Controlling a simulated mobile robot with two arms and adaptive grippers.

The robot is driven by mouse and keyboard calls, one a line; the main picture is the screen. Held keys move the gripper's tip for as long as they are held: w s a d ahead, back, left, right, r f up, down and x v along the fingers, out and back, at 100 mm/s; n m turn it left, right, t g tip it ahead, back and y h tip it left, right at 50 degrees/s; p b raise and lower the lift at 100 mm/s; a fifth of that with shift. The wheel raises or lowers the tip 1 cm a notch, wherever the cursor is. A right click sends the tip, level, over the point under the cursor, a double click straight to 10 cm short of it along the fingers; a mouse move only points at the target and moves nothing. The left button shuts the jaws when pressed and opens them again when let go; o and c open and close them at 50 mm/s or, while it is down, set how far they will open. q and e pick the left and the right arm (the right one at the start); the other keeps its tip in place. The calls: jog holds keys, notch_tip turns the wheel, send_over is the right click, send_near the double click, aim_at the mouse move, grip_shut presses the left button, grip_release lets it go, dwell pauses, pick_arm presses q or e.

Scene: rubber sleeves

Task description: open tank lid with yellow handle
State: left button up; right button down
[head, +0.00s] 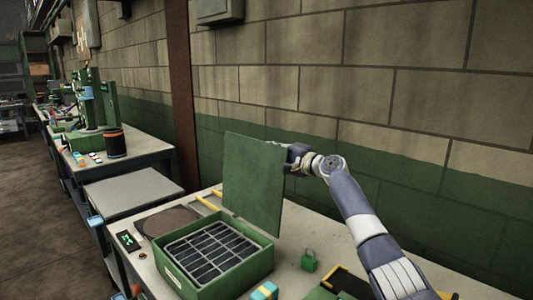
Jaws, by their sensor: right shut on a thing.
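The green tank (257,268) stands on the near bench with its top open, showing a dark grid of compartments inside. Its flat green lid (252,185) stands up steeply at the tank's back edge, inner face towards me. My right gripper (290,153) is at the lid's upper right edge, partly hidden behind it, and is shut on the lid. The exact grip is hidden, and I see no yellow handle on the lid's visible face. My left gripper is not in view.
A dark device with green digits (129,240) and a brown round plate (170,222) lie left. The block wall (420,130) runs close behind the bench.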

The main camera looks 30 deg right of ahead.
jog(key=shift+f, duration=0.5)
jog(key=c, duration=1.7)
grip_release()
jog(key=shift+o, duration=0.2)
jog(key=shift+d+r, duration=0.1)
jog(key=shift+r, duration=0.15)
jog(key=v, duration=1.2)
